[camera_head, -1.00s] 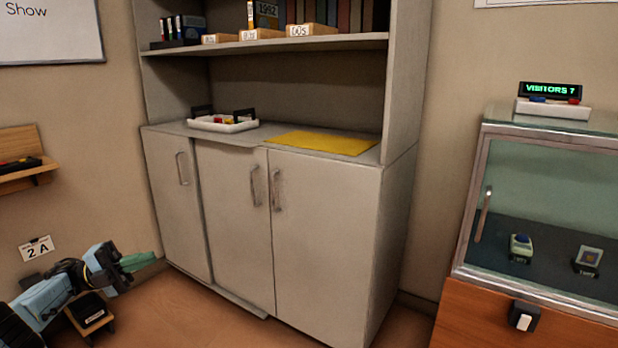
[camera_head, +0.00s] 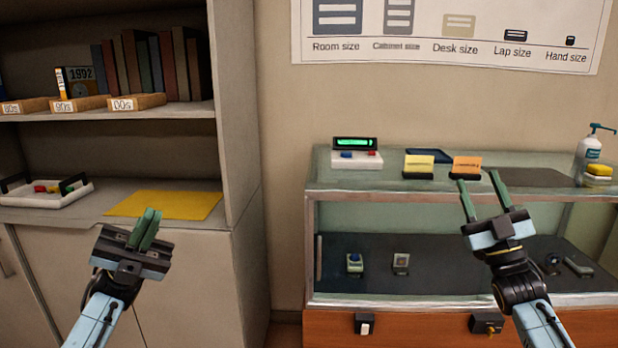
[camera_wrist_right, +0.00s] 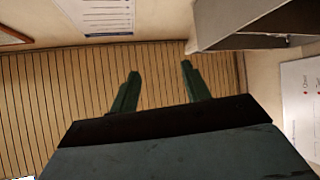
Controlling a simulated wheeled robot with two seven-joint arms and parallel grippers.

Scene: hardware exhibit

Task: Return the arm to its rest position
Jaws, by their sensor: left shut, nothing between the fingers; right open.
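My left gripper (camera_head: 145,232) is at the left of the head view, shut with its green fingers together and nothing between them. It appears in front of the grey cabinet, below the yellow mat. My right gripper (camera_head: 482,190) is at the right of the head view, open and empty, its two fingers pointing up and spread apart. It appears in front of the glass display case (camera_head: 450,299). In the right wrist view the open fingers (camera_wrist_right: 160,92) have nothing between them, with a slatted surface beyond.
A yellow mat (camera_head: 165,205) and a white tray (camera_head: 60,198) lie on the cabinet counter. Small devices sit behind the glass.

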